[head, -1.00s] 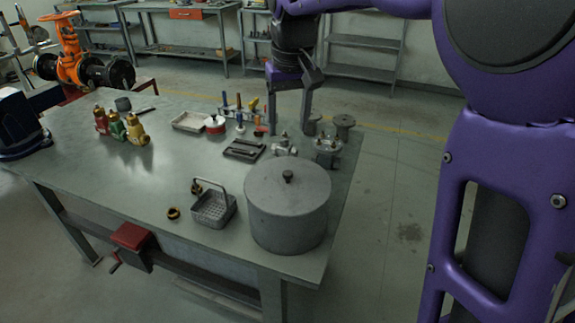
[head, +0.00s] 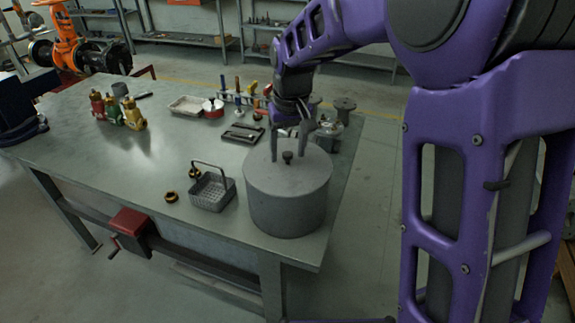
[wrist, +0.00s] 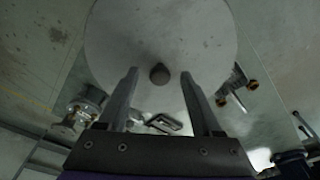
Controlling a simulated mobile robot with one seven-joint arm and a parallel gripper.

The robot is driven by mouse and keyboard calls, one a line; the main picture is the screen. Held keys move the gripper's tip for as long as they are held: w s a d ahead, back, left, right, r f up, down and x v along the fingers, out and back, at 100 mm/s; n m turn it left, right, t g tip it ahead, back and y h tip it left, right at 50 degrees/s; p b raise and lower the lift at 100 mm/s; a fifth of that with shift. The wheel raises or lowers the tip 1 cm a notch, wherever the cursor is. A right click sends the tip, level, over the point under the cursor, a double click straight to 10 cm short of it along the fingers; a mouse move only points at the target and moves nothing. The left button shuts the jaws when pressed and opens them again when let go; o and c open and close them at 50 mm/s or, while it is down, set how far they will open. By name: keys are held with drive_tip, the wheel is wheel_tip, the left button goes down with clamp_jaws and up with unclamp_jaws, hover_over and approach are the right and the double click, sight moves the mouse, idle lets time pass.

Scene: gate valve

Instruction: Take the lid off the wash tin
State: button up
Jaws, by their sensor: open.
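The wash tin (head: 287,205) is a large grey cylinder at the bench's near right corner. Its flat round lid (head: 262,172) is on, with a small dark knob (head: 288,157) at the centre. My gripper (head: 288,160) is open and points down over the lid. In the head view its fingertips appear on either side of the knob. The wrist view shows the lid (wrist: 160,30) and the knob (wrist: 159,74) between the tips of the two spread fingers, not touching either. How high the tips are above the lid is hard to tell.
A wire basket (head: 211,190) stands just left of the tin, with brass rings (head: 171,197) near it. Valve parts (head: 326,135) stand behind the tin. Red, green and yellow bottles (head: 133,113) are at the left. The bench's middle (head: 110,160) is clear.

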clamp_jaws()
idle(0.3)
drive_tip(key=shift+r, duration=0.1)
